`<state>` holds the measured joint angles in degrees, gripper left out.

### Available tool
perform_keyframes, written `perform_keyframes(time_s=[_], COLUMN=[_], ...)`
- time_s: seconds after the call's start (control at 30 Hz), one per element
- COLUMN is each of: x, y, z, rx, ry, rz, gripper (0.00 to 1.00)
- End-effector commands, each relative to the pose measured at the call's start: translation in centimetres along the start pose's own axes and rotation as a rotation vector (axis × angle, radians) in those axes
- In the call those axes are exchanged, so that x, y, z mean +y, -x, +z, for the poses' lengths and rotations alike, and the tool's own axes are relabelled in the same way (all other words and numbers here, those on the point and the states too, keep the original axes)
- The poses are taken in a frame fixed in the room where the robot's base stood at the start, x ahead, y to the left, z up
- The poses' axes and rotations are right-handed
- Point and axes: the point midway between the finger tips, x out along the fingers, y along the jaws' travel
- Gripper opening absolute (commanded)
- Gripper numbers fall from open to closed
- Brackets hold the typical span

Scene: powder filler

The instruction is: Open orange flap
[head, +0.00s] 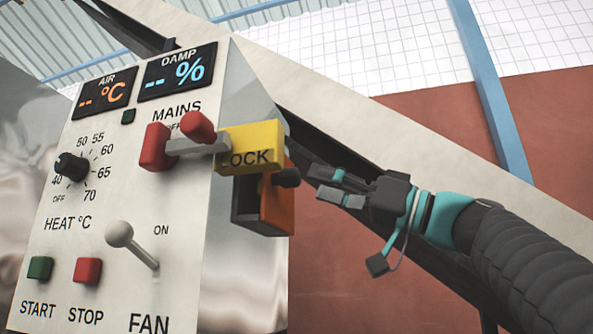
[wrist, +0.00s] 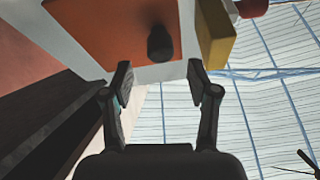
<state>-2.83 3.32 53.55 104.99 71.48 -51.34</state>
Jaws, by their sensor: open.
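The orange flap (head: 277,212) is on the side of the control panel, below the yellow LOCK block, and shows partly edge-on in the head view. A dark knob (head: 287,178) sticks out from it. In the wrist view the flap (wrist: 105,28) fills the upper middle, with its dark knob (wrist: 160,43) ahead of my fingers. My gripper (head: 328,187) is to the right of the knob, apart from it. In the wrist view my gripper (wrist: 158,80) has its two fingers spread, with nothing between them.
The yellow LOCK block (head: 250,147) sits just above the flap, and its yellow side (wrist: 215,32) is close to my right finger in the wrist view. A red-ended MAINS handle (head: 198,127) is left of it. A pale slanted beam (head: 400,132) runs behind my gripper.

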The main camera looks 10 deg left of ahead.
Motion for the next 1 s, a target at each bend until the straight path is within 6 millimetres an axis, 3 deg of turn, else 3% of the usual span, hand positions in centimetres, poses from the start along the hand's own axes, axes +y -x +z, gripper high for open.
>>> perform_keyframes(time_s=[0.1, 0.3, 0.77, 1.0], x=[-0.1, 0.0, 0.0, 0.0], y=[-2.2, -4.6, -5.5, -5.5], z=[-0.2, -0.1, 0.0, 0.0], rx=[-0.001, -0.001, -0.001, -0.001], ry=[-0.001, -0.001, 0.000, 0.000], rz=[-0.004, -0.001, 0.001, 0.001], gripper=[0.60, 0.60, 0.60, 0.00])
